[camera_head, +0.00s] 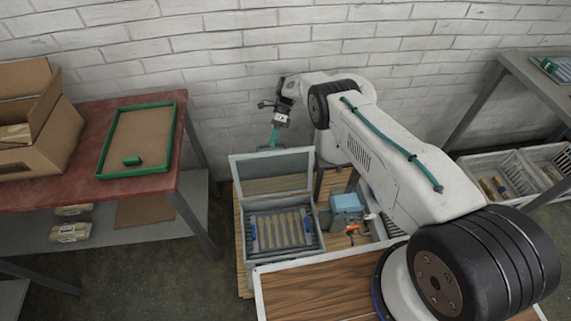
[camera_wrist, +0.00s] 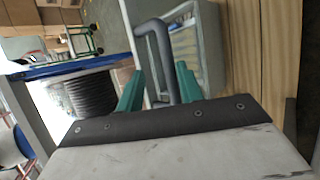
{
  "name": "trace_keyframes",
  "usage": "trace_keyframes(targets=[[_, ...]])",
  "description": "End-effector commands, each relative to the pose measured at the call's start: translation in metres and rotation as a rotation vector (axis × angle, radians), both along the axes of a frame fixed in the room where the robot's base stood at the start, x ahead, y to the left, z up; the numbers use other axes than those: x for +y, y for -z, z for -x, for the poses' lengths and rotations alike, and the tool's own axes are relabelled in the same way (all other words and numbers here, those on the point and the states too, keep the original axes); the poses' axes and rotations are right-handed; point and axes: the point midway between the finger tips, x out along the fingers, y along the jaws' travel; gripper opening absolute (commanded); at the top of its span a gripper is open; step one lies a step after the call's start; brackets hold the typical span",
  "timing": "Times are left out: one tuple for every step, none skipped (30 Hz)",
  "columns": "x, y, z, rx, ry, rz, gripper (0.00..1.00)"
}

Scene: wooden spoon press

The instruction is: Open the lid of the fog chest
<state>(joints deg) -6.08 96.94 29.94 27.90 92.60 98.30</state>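The fog chest (camera_head: 244,262) is a grey box on a wooden pallet. Its lid (camera_head: 233,178), a grey frame with a see-through panel, stands raised at the back, and the inside shows. My gripper (camera_head: 273,141) is at the lid's upper edge. In the wrist view, the teal fingers of my gripper (camera_wrist: 160,85) are spread apart on either side of a dark grey looped handle (camera_wrist: 153,29). The handle lies between them; whether a finger touches it I cannot tell.
A red-topped table (camera_head: 90,185) with a cardboard box (camera_head: 45,150) and a green-rimmed tray (camera_head: 137,174) stands at the left. A blue object (camera_head: 346,204) is beside the chest. A wooden-topped surface (camera_head: 315,290) lies in front. A brick wall (camera_head: 220,50) is close behind.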

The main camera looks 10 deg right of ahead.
Motion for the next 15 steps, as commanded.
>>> trace_keyframes(targets=[[0.0, -0.012, -0.001, -0.002, 0.001, 0.0, 0.35], [-0.001, -0.009, 0.003, 0.001, 0.002, 0.0, 0.35], [-0.001, -0.009, 0.007, 0.003, 0.001, 0.0, 0.35], [-0.002, -0.009, 0.01, 0.002, 0.002, 0.0, 0.35], [-0.002, -0.009, 0.013, 0.001, 0.001, 0.0, 0.35], [-0.003, -0.009, 0.017, 0.002, 0.002, 0.001, 0.35], [-0.004, -0.01, 0.02, 0.002, 0.002, 0.0, 0.35], [-0.004, -0.01, 0.024, 0.001, 0.001, 0.0, 0.35], [-0.005, -0.011, 0.029, 0.002, 0.001, 0.001, 0.35], [-0.006, -0.011, 0.033, 0.002, 0.002, 0.001, 0.35], [-0.006, -0.012, 0.038, 0.002, 0.002, 0.0, 0.35], [-0.007, -0.012, 0.044, 0.002, 0.002, 0.0, 0.35], [-0.008, -0.013, 0.048, 0.002, 0.002, 0.0, 0.35], [-0.009, -0.013, 0.053, 0.002, 0.001, 0.001, 0.35], [-0.01, -0.014, 0.06, 0.003, 0.001, 0.001, 0.35]])
